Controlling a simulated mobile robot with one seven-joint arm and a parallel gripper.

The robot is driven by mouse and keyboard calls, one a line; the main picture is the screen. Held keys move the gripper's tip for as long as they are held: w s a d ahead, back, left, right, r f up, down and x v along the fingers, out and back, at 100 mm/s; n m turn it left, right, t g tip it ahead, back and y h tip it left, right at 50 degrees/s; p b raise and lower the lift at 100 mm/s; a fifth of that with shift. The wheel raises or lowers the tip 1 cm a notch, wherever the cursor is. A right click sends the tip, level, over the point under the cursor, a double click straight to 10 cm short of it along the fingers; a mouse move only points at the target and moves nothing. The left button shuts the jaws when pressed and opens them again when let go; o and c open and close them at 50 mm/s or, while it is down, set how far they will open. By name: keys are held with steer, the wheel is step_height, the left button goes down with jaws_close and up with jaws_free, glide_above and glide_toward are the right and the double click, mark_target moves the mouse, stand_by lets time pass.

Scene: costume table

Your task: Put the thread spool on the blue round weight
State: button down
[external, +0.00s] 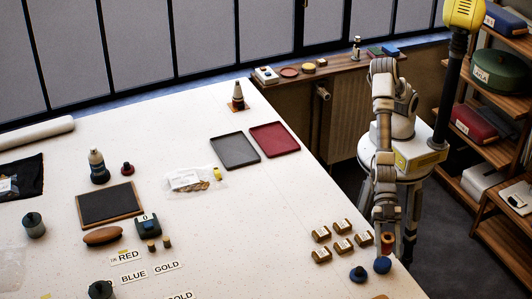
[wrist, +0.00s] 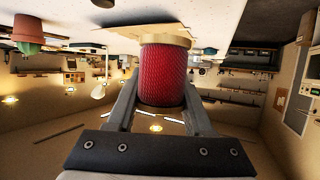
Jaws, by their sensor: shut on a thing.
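The thread spool (wrist: 164,72), wound with red thread between tan ends, is between the two fingers of my gripper (wrist: 162,92) in the wrist view. My gripper is shut on it. In the external view the spool (external: 387,243) shows as a small red-orange piece under my gripper (external: 386,232), at the table's right edge. A bright blue round weight (external: 382,265) is just below the spool in the picture. Whether the spool touches the bright blue weight cannot be told.
Grey (external: 235,151) and red (external: 275,139) trays lie farther back. Word cards (external: 134,272) lie front left. The table's right edge is close to my gripper. A wooden shelf (external: 490,150) stands at right.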

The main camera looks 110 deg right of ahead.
mark_target(387, 252)
steer(key=shift+s+a+f, duration=0.1)
steer(key=shift+a+f, duration=0.05)
steer(key=shift+f, duration=0.95)
steer(key=shift+a+f, duration=0.15)
steer(key=shift+f, duration=0.95)
steer(key=shift+f+b, duration=0.2)
steer(key=shift+b, duration=0.15)
steer(key=shift+c, duration=1.4)
jaws_free()
steer(key=shift+r, duration=0.1)
